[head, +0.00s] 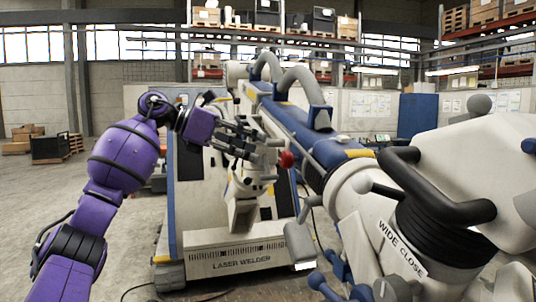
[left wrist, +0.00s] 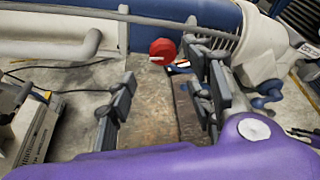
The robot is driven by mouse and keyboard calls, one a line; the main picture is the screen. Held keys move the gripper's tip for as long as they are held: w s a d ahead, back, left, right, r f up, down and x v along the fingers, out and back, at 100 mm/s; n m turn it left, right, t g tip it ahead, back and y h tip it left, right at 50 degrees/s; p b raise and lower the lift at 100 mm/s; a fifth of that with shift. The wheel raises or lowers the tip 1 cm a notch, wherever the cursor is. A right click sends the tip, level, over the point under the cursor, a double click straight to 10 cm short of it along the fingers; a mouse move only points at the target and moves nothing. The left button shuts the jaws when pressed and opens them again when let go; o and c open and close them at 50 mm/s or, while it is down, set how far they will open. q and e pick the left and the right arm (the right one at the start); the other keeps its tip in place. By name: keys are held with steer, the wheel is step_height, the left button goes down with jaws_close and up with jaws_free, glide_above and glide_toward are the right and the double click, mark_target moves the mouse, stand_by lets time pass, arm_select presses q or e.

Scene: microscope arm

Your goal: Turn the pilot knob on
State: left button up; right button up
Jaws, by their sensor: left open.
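A round red knob (head: 286,159) sits on the blue and white machine arm (head: 300,122), just right of my left gripper's fingers in the head view. In the left wrist view the red knob (left wrist: 163,48) shows a pale mark on its face, beyond the fingertips and between the two finger lines. My left gripper (head: 262,148) is open, with its fingers pointing toward the knob. In the left wrist view the gripper (left wrist: 165,90) has an empty gap between its fingers, apart from the knob. My right gripper does not show.
A white and blue laser welder cabinet (head: 235,258) stands behind and below my left gripper. A black handle (head: 440,190) and a white part marked WIDE CLOSE (head: 400,250) fill the right side. A cable crosses the floor. Open floor lies at the left.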

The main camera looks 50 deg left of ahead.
arm_select(q)
steer(key=shift+v, duration=1.35)
steer(key=shift+f, duration=0.1)
